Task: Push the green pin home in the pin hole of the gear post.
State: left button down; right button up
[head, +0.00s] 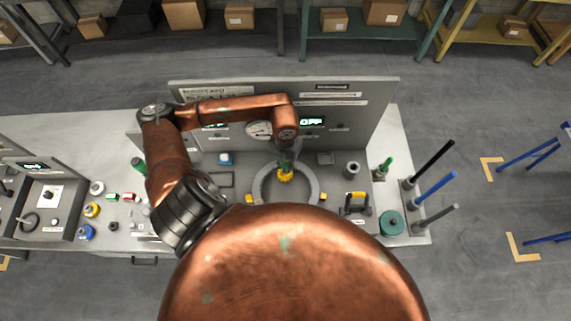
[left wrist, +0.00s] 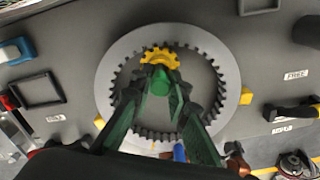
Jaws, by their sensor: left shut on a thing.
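My left gripper (head: 286,160) points down over the middle of the grey ring (head: 258,186) on the bench. In the left wrist view its green fingers (left wrist: 160,93) are closed around the green pin (left wrist: 160,80), whose round end shows between the fingertips. A small yellow gear (left wrist: 160,57) sits just beyond the pin, inside the toothed ring (left wrist: 105,72); it also shows under the gripper in the head view (head: 286,177). The gear post and its pin hole are hidden behind the pin and fingers, so I cannot tell how deep the pin sits. My right gripper is out of view.
A grey panel (head: 365,95) with a gauge and displays stands behind the ring. A yellow-handled item (head: 355,197), a teal round part (head: 391,223) and upright black, blue and grey rods (head: 437,187) are on the right. Small coloured parts lie left.

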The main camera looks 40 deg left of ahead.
pick_arm(q)
jog(key=shift+f, duration=0.25)
jog(key=shift+f+b, duration=0.5)
jog(key=shift+b, duration=0.15)
jog(key=c, duration=1.8)
grip_release()
jog(key=shift+o, duration=0.2)
jog(key=shift+r, duration=0.1)
notch_tip(320, 180, up, 12)
